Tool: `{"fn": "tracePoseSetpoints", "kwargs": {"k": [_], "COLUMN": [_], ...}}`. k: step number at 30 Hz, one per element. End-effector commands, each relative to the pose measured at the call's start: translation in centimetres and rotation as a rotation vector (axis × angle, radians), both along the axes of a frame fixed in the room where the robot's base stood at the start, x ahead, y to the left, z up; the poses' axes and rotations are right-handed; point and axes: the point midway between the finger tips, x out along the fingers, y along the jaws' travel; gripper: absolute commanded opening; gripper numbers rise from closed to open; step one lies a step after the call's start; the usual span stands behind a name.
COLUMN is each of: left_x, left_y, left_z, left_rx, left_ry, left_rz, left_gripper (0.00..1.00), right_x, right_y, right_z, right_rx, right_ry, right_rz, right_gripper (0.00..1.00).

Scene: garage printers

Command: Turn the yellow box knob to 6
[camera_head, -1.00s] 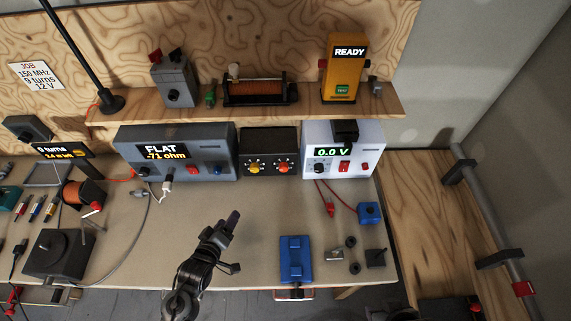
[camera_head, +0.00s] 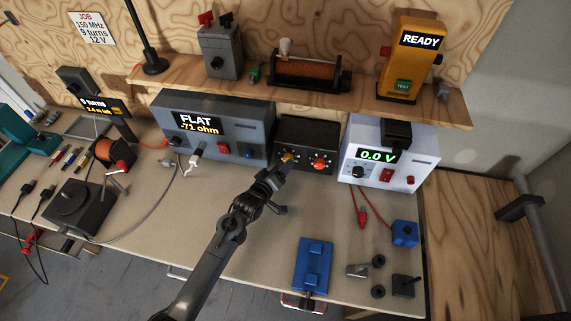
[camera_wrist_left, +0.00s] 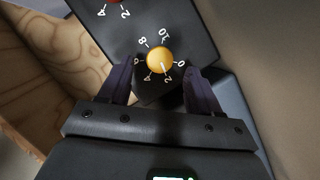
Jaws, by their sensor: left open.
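The black box (camera_head: 306,128) stands at the back of the bench with a yellow knob (camera_head: 287,157) on the left and a red-orange knob (camera_head: 319,163) on the right. In the left wrist view the yellow knob (camera_wrist_left: 160,59) sits in a ring of white numbers, its white pointer line near the 2. My left gripper (camera_head: 281,170) is in front of the yellow knob. In the left wrist view its open fingers (camera_wrist_left: 163,78) are on either side of the knob, apart from it. My right gripper is not in view.
A grey meter reading FLAT (camera_head: 225,110) stands left of the box, and a white 0.0 V supply (camera_head: 398,140) stands right. A shelf (camera_head: 365,98) runs above. A blue block (camera_head: 313,263) and small parts lie at the front right.

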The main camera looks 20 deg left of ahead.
Motion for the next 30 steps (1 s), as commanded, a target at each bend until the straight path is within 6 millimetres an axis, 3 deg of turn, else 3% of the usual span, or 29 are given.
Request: {"fn": "tracePoseSetpoints", "kwargs": {"k": [9, 21, 30], "left_x": [3.0, 3.4, 3.4], "left_y": [-0.4, -0.5, -0.5], "left_z": [-0.8, -0.9, -0.9], "left_rx": [0.000, 0.000, 0.000], "left_ry": [0.000, 0.000, 0.000], "left_rz": [0.000, 0.000, 0.000], "left_gripper": [0.63, 0.63, 0.19], "right_x": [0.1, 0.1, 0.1], "right_y": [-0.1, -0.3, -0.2], "right_z": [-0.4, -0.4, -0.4], "right_rx": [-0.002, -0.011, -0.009], "right_ry": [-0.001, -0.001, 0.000], "right_rz": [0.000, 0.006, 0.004], "right_gripper": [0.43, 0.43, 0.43]}}
